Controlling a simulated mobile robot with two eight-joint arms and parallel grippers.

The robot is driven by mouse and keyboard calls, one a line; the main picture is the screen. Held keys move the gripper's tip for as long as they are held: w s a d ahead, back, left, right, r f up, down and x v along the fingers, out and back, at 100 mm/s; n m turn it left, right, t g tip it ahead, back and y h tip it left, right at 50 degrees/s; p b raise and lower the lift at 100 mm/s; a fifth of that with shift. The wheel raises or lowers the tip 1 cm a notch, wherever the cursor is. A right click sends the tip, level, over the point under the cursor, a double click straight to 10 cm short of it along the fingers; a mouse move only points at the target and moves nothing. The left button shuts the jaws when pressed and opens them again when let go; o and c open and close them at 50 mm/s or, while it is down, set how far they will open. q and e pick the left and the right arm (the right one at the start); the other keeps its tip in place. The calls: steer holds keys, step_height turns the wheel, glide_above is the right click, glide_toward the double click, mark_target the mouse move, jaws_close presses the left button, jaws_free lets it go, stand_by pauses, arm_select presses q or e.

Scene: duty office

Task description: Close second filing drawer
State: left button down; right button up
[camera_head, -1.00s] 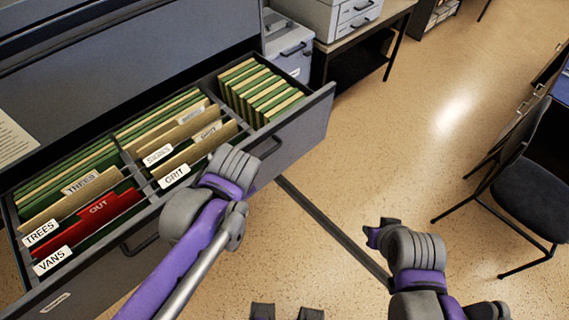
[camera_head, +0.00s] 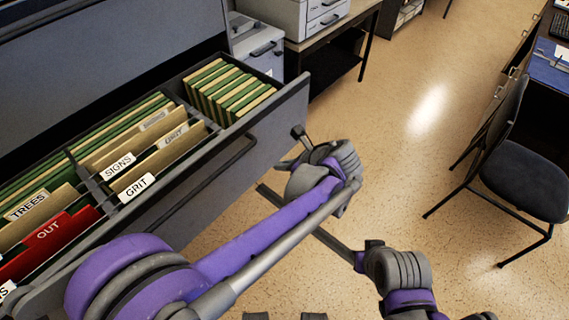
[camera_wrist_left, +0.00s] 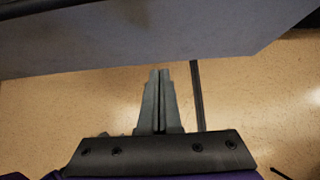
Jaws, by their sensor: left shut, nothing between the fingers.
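The filing drawer (camera_head: 262,141) stands pulled out from the grey cabinet (camera_head: 120,60), with hanging folders inside. Its grey front with a long bar handle (camera_head: 205,185) faces me. Its front also spans the top of the left wrist view (camera_wrist_left: 150,42). My left gripper (camera_head: 284,164) is shut and empty, near the right end of the drawer front, with its fingers pointing toward it. In the left wrist view the shut fingers (camera_wrist_left: 160,74) end just below the drawer front; I cannot tell whether they touch it.
A smaller grey cabinet (camera_head: 258,48) and a table (camera_head: 340,32) with a printer-like box (camera_head: 310,14) stand beyond the drawer. A dark chair (camera_head: 515,170) stands at right. A dark strip (camera_head: 325,238) runs along the floor. The speckled floor between is clear.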

mark_target(254, 157)
arm_select(q)
steer(key=shift+w+a+f, duration=0.65)
steer(key=shift+w+a, duration=0.2)
steer(key=shift+a, duration=0.15)
steer(key=shift+w+a+f, duration=0.7)
steer(key=shift+w+a, duration=0.2)
steer(key=shift+a, duration=0.15)
steer(key=shift+w+a+f, duration=0.65)
steer(key=shift+w+a, duration=0.2)
steer(key=shift+a, duration=0.15)
